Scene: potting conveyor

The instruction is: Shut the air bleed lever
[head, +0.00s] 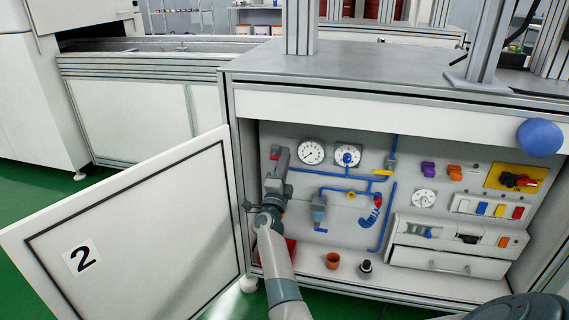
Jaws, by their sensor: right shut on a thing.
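My right gripper (280,168) is inside the open cabinet, at the left end of the grey panel (330,215). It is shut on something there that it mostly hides. A small red tip (275,152) shows beside the jaws; I take this to be the lever, but its shape and angle cannot be made out. Blue air lines (345,177) run to the right of the gripper. A yellow handle (382,173) and a smaller yellow one (350,194) sit on these lines. My left gripper is not in view.
The cabinet door (130,235), marked 2, stands open at the left. Gauges (311,152), a yellow plate with a red switch (517,179) and a drawer (445,262) fill the panel. An orange pot (332,261) and a small dark thing (365,267) stand on the cabinet floor.

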